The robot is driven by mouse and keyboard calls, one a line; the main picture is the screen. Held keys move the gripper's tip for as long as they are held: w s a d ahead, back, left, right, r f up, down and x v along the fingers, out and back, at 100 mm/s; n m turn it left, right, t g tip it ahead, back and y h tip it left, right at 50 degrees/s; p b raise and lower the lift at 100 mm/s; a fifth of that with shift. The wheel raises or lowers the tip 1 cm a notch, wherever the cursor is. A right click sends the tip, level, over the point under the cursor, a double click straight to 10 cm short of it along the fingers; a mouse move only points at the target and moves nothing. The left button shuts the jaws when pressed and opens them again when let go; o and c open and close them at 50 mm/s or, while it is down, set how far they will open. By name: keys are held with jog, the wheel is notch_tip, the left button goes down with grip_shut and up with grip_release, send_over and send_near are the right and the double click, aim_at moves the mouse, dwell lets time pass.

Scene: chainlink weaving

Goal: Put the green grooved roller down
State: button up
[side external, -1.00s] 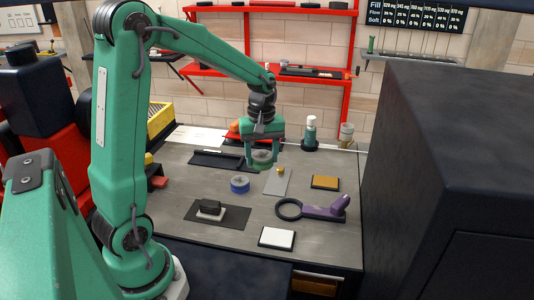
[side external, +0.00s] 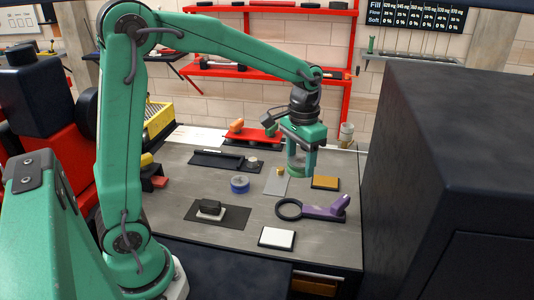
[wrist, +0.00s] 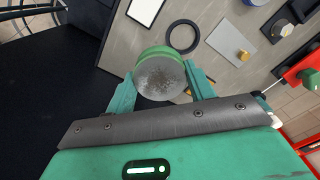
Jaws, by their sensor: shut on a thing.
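The green grooved roller (side external: 297,167) is held between the fingers of my gripper (side external: 301,168), above the back right of the grey bench. In the wrist view the roller (wrist: 160,76) shows its round, speckled grey end face and a green rim, with a finger of my gripper (wrist: 161,88) on each side. In the side view a finger partly hides the roller. It appears clear of the bench, near the grey plate (side external: 275,186) and the ochre pad on its dark plate (side external: 325,182).
A blue roller (side external: 240,185), a purple-handled ring tool (side external: 318,210), a white pad (side external: 277,237) and a dark block (side external: 210,208) on a dark mat lie on the bench. A dark tray (side external: 215,160) is behind. A large dark cabinet (side external: 450,180) bounds the right.

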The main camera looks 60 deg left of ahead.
jog(key=s+a+f+n, duration=0.3)
jog(key=s+f+n, duration=0.3)
jog(key=n, duration=0.3)
jog(key=shift+a+f, duration=0.3)
jog(key=shift+f, duration=0.5)
jog(key=shift+a, duration=0.1)
send_over(253, 201)
notch_tip(253, 201, down, 7)
jog(key=shift+w, duration=0.1)
jog(key=shift+f, duration=2)
jog(key=shift+f, duration=0.15)
jog(key=o, duration=1.2)
